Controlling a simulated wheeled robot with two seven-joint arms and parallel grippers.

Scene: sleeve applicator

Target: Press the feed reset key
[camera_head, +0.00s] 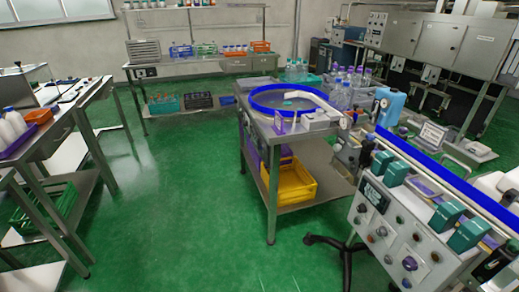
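A grey machine control panel (396,238) stands at the lower right. Its front carries several small round buttons and knobs, a small dark display (375,195) and a purple knob (410,263). Labels are too small to read, so I cannot tell which control is the feed reset key. Teal blocks, one of them here (397,173), sit on top of the machine beside a blue-edged conveyor (430,162). Neither of my grippers is in view.
A steel table (322,133) with a blue-rimmed round turntable (290,98) stands in the middle, a yellow crate (290,184) on its lower shelf. A steel bench (75,104) is at the left. The green floor (180,200) between them is clear.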

